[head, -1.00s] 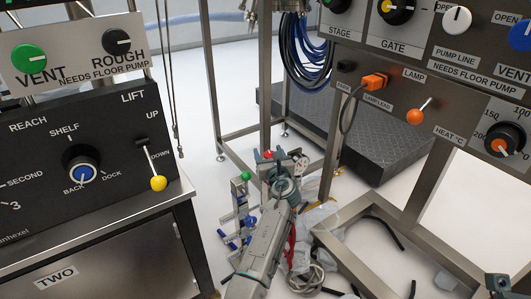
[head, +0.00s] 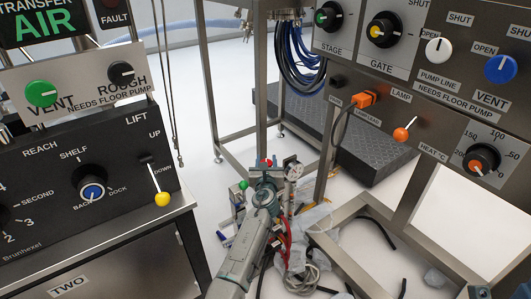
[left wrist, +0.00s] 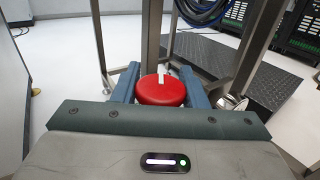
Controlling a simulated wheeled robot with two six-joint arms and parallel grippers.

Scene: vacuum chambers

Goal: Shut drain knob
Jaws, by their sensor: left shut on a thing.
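A round red knob (left wrist: 161,91) with a white pointer mark sits between the two blue-grey fingers of my left gripper (left wrist: 160,84) in the left wrist view. The fingers are closed on its sides, and the white mark points away from the gripper body. In the head view my left gripper (head: 266,178) is low in the middle, at the small stand of valves, and only a bit of the red knob (head: 267,162) shows past it. No drain label is readable on it.
A pressure gauge (head: 292,172) is close on the gripper's right, and a green knob (head: 243,184) on its left. Loose cables (head: 300,278) lie below. A black control panel (head: 60,215) stands left, and a steel panel (head: 420,110) with knobs hangs right.

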